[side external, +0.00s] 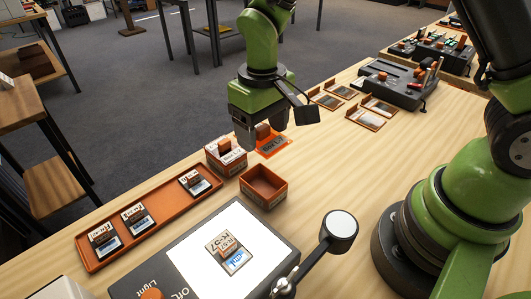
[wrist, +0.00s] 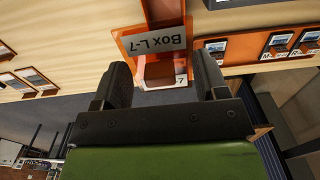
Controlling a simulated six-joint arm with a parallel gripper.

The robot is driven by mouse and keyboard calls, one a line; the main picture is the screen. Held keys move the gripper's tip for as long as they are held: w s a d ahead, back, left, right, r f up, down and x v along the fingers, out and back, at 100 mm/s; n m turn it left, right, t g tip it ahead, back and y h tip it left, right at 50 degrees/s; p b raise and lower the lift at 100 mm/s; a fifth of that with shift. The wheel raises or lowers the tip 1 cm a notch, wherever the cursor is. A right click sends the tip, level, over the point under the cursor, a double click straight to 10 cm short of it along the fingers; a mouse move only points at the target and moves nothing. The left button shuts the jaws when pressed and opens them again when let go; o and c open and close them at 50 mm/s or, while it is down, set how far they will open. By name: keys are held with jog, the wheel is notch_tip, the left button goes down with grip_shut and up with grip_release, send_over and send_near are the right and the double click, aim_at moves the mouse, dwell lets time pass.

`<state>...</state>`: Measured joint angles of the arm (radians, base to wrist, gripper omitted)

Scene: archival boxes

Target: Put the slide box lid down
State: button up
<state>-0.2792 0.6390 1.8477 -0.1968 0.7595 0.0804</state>
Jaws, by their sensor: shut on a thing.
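My gripper (side external: 262,140) is shut on an orange piece, the knob of the slide box lid (side external: 263,130). In the wrist view the lid (wrist: 160,74) shows between the fingers, with a white label ending in "-7". An orange plate (wrist: 125,42) with a grey "Box L-7" label lies beside and below it; it also shows in the side view (side external: 284,140). Whether the lid touches the plate I cannot tell. An open, empty orange box (side external: 264,186) stands nearer the camera. The fingers partly hide the lid.
A closed box with an orange knob (side external: 226,156) stands close left of my gripper. An orange tray (side external: 160,217) holds several labelled slides. A lit light table (side external: 200,257) bears another slide. Small orange-framed plates (side external: 367,120) and a grey device (side external: 400,85) lie right.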

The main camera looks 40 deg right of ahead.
jog(key=w+d+f, duration=0.2)
jog(key=d, duration=0.1)
jog(key=w+d+f, duration=0.1)
jog(key=d+f, duration=0.2)
jog(key=w+d+f, duration=0.2)
jog(key=f, duration=0.1)
jog(key=shift+w+d, duration=0.3)
jog(key=shift+d, duration=0.1)
jog(key=shift+f, duration=2.25)
jog(key=shift+f, duration=0.1)
jog(key=o, duration=0.9)
